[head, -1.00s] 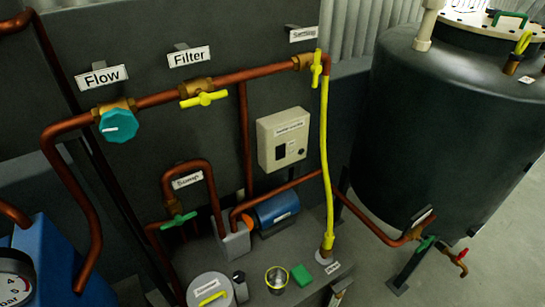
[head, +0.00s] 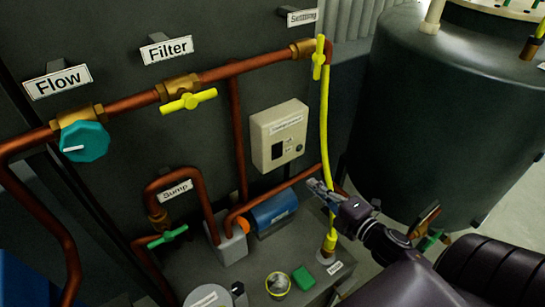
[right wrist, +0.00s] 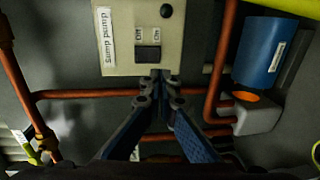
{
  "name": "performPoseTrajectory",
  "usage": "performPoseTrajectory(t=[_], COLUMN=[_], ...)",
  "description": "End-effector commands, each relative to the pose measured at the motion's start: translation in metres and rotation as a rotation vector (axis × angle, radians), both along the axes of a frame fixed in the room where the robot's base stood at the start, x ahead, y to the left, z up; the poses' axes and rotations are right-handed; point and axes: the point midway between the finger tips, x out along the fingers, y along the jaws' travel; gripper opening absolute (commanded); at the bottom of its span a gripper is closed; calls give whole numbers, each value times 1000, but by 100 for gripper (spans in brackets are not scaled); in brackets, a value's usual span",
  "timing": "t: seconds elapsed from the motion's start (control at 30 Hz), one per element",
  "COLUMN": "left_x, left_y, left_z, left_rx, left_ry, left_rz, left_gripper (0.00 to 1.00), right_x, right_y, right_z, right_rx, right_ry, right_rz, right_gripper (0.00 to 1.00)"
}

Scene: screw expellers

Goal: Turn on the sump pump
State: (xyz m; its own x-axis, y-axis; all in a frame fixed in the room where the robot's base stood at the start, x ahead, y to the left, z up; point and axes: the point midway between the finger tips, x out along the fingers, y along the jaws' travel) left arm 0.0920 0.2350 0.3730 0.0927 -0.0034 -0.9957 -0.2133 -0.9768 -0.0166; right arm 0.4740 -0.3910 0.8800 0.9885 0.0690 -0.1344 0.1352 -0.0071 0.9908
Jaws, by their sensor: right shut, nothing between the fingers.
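The beige sump pump control box (head: 280,137) is on the dark wall panel, with a black rocker switch (head: 277,151) and a small round knob. In the right wrist view the box (right wrist: 115,40) appears upside down, with its label, the black rocker (right wrist: 148,54) and two small markings beside it. I cannot tell which way the rocker is set. My right gripper (head: 318,187) is shut and empty, below and right of the box. In the right wrist view its fingertips (right wrist: 157,82) appear just below the rocker; contact cannot be told. My left gripper is not in view.
A blue pump (head: 272,213) with an orange end sits below the box. Copper pipes, a yellow hose (head: 325,130), a yellow filter valve (head: 190,101) and a teal flow knob (head: 83,141) surround it. A large dark tank (head: 440,100) stands right.

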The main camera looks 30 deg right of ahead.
Motion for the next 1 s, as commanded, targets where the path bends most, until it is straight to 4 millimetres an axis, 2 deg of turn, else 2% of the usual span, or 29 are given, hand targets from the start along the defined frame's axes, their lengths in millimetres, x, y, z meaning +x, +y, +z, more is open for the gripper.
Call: performPoseTrajectory(t=[0.13, 0.53, 0.67, 1.0], left_x=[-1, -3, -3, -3], left_y=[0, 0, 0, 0], left_z=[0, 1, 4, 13], left_rx=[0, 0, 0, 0], left_ry=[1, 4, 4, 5], left_rz=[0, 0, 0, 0], left_gripper=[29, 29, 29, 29], right_x=[1, 7, 21, 74], right_y=[3, 3, 3, 7], right_z=[8, 8, 6, 1], right_rx=[-19, -16, -16, -15], right_ry=[-14, -14, -14, -15], right_rz=[14, 11, 10, 10], right_gripper=[0, 0, 0, 0])
